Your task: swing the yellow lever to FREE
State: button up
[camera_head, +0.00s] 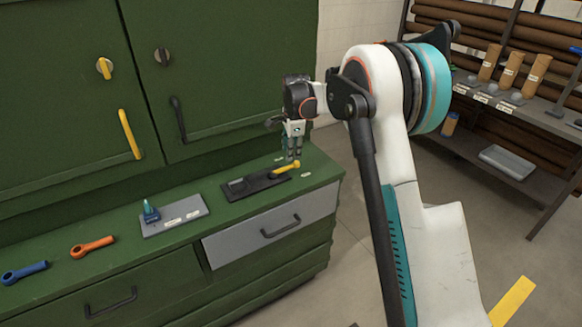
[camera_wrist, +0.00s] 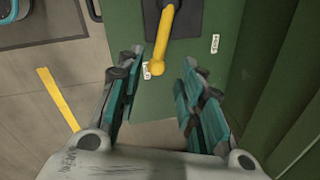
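The yellow lever (camera_head: 287,167) is mounted on a dark plate (camera_head: 252,186) on the green cabinet top, its round end pointing right. In the wrist view the lever (camera_wrist: 163,35) comes from the top edge, its end towards me. My gripper (camera_head: 293,152) points down at the lever's round end. In the wrist view my gripper (camera_wrist: 163,58) is open, with the lever's end showing between its teal fingers. I see a gap on both sides. Two small white labels flank the lever's end, one (camera_wrist: 146,70) left and one (camera_wrist: 215,44) right; I cannot read them.
A grey plate with a blue-teal switch (camera_head: 151,212), an orange wrench-like handle (camera_head: 92,247) and a blue one (camera_head: 24,272) lie further left. Green cabinet doors (camera_head: 60,90) with a yellow handle rise behind. Open floor lies between.

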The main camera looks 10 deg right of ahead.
aim_at(284, 169)
jog(key=f, duration=0.2)
jog(key=w+f+b, duration=0.1)
jog(key=f, duration=0.2)
jog(key=f+b, duration=0.1)
jog(key=f, duration=0.2)
jog(key=shift+w, duration=0.25)
grip_shut()
